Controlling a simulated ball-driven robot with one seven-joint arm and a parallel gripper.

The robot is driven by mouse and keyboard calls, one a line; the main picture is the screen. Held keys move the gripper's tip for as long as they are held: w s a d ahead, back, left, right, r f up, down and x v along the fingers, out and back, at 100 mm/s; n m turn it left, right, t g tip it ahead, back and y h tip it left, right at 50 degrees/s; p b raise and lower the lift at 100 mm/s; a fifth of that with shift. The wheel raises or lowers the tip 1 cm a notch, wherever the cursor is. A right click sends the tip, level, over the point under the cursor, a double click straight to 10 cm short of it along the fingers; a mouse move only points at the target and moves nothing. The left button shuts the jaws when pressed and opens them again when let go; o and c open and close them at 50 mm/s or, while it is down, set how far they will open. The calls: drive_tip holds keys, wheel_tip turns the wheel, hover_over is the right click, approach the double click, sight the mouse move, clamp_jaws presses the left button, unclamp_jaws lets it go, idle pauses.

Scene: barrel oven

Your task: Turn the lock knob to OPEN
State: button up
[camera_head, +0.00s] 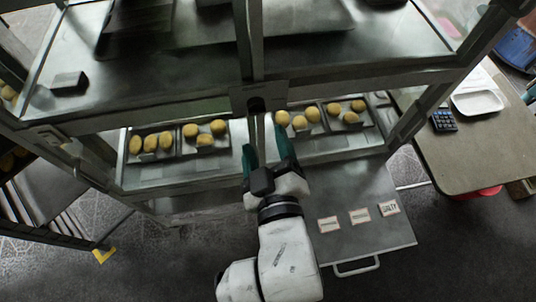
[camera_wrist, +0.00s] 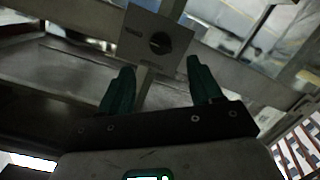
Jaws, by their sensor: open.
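The lock knob (camera_wrist: 159,43) is a dark round knob on a grey square plate (camera_wrist: 135,52) in the wrist view. In the head view the plate (camera_head: 240,97) sits on the metal frame where the central post meets the crossbar, with the dark knob (camera_head: 257,104) on it. My gripper (camera_head: 268,130) has teal fingers and is just below the plate in the head view. In the wrist view my gripper (camera_wrist: 161,78) is open and empty, its fingers spread to either side below the knob. Neither finger visibly touches the knob. The knob's markings are too small to read.
Trays of yellow-brown rolls (camera_head: 205,140) lie on the shelf behind the frame. A grey surface with three labels (camera_head: 360,216) and a handle extends at lower right. A table (camera_head: 470,150) with a calculator (camera_head: 444,120) and white tray (camera_head: 477,103) stands at right.

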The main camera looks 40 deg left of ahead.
drive_tip(key=shift+v, duration=1.2)
drive_tip(key=w+d+f+m+h, duration=0.45)
drive_tip(key=d+f, duration=0.25)
drive_tip(key=d, duration=0.3)
drive_tip(key=s+d+f+m+g+h, duration=0.1)
drive_tip(key=d+f, duration=0.3)
drive_tip(key=d, duration=0.4)
drive_tip(key=s+d+f+m+g+h, duration=0.2)
drive_tip(key=d+f+m+h, duration=0.2)
drive_tip(key=d, duration=0.4)
drive_tip(key=s+d+f+m+g+h, duration=0.1)
drive_tip(key=d+f+m+g+h, duration=0.1)
drive_tip(key=d, duration=0.6)
drive_tip(key=shift+s+d+f+m+g, duration=0.2)
drive_tip(key=shift+s+f+m+g, duration=0.15)
drive_tip(key=shift+f+m, duration=0.45)
drive_tip(key=s+d+f+m+g, duration=0.1)
drive_tip(key=s+d, duration=0.1)
drive_tip(key=s, duration=0.1)
drive_tip(key=s+d+f+m+g, duration=0.1)
drive_tip(key=s+d, duration=0.2)
drive_tip(key=s+d+f+m+g+h, duration=0.1)
drive_tip(key=s+d+m+g, duration=0.1)
drive_tip(key=s+d, duration=0.1)
drive_tip(key=shift+s, duration=0.5)
